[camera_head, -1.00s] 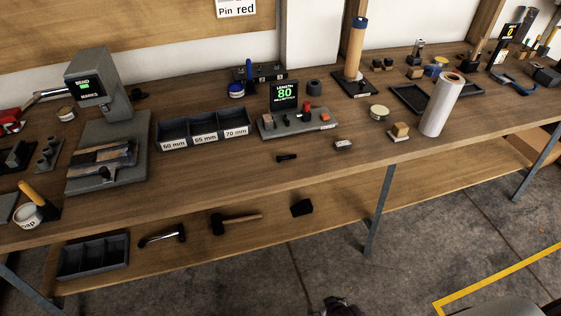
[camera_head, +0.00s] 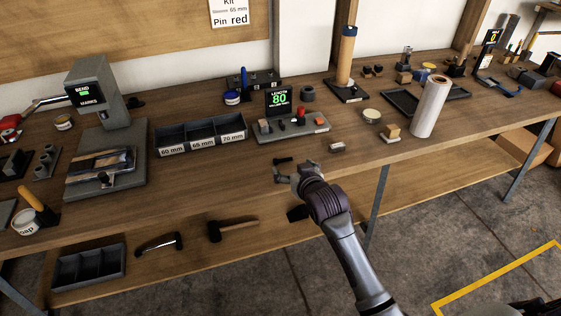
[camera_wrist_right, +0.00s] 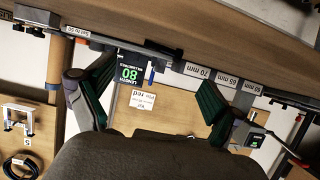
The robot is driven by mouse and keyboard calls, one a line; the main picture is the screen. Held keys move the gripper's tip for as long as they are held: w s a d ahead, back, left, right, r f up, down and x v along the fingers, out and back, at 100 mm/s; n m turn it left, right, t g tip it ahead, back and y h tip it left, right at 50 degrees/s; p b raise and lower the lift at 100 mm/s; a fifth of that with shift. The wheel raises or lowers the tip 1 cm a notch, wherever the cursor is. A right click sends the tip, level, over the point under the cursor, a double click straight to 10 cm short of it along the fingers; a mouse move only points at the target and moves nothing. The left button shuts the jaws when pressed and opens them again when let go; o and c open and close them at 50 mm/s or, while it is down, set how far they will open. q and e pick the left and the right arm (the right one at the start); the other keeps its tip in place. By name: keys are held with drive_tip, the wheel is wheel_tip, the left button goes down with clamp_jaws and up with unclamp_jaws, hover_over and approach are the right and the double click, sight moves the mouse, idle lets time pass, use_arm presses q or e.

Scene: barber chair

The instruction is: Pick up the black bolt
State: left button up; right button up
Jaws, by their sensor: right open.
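The black bolt (camera_head: 284,160) lies on the wooden workbench (camera_head: 230,185), in front of the length gauge (camera_head: 290,127) whose display reads 80. My right gripper (camera_head: 292,172) is at the bench's front edge, just in front of the bolt, open and apart from it. In the right wrist view the picture is upside down; the two green-padded fingers (camera_wrist_right: 157,86) stand wide apart with nothing between them. A dark shape beyond them, at the table edge, appears to be the bolt (camera_wrist_right: 165,48). My left gripper is not in view.
A bin labelled 60, 65 and 70 mm (camera_head: 200,136) stands left of the gauge. A small block (camera_head: 337,148) lies to the bolt's right. A hammer (camera_head: 232,229) lies on the lower shelf. The bench around the bolt is clear.

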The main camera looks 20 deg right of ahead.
sight(284, 165)
drive_tip(key=shift+x, duration=3.6)
drive_tip(key=shift+a+r, duration=0.15)
drive_tip(key=shift+c, duration=0.2)
drive_tip(key=c, duration=1.2)
drive_tip(key=shift+r, duration=0.1)
